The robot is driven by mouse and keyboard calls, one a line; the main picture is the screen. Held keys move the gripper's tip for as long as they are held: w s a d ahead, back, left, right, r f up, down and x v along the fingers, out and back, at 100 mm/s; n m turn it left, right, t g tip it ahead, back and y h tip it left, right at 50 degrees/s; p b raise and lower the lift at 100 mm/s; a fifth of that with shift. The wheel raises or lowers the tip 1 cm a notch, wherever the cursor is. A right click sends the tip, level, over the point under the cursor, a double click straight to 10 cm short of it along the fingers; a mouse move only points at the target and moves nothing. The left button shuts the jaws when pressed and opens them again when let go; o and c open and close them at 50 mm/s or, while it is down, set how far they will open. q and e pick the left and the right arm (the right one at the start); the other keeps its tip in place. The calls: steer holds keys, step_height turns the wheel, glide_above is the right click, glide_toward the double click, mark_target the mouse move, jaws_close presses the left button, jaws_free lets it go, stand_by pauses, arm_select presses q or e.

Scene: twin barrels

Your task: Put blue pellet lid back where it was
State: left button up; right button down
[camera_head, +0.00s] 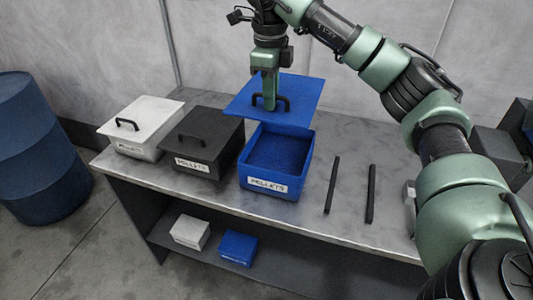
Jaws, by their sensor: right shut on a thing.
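The blue pellet lid (300,94) is a flat blue square with a black handle. My right gripper (269,105) is shut on its handle and holds it, slightly tilted, above the back part of the blue pellet box (270,185). The blue box stands open on the bench, and blue contents show inside. A label reading "PELLETS" is on its front. The lid hides the back rim of the box, and I cannot tell the exact gap between them. My left gripper is not in view.
Left of the blue box stand a lidded black box (205,145) and a lidded white box (141,120) on the grey bench (345,150). Two black bars (371,193) lie to the right. Small white and blue boxes sit on the lower shelf. Blue barrel (35,150) at far left.

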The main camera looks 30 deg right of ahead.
mark_target(270, 117)
step_height(270, 117, down, 17)
steer(key=p, duration=0.3)
steer(key=c, duration=1.5)
jaws_free()
steer(key=shift+d+f, duration=0.1)
steer(key=r+b, duration=0.1)
steer(key=r, duration=0.2)
steer(key=r+b, duration=0.1)
steer(key=r, duration=0.3)
steer(key=r+b, duration=0.1)
steer(key=r, duration=0.3)
steer(key=shift+s+a, duration=0.25)
steer(key=shift+a, duration=0.1)
steer(key=shift+r, duration=0.55)
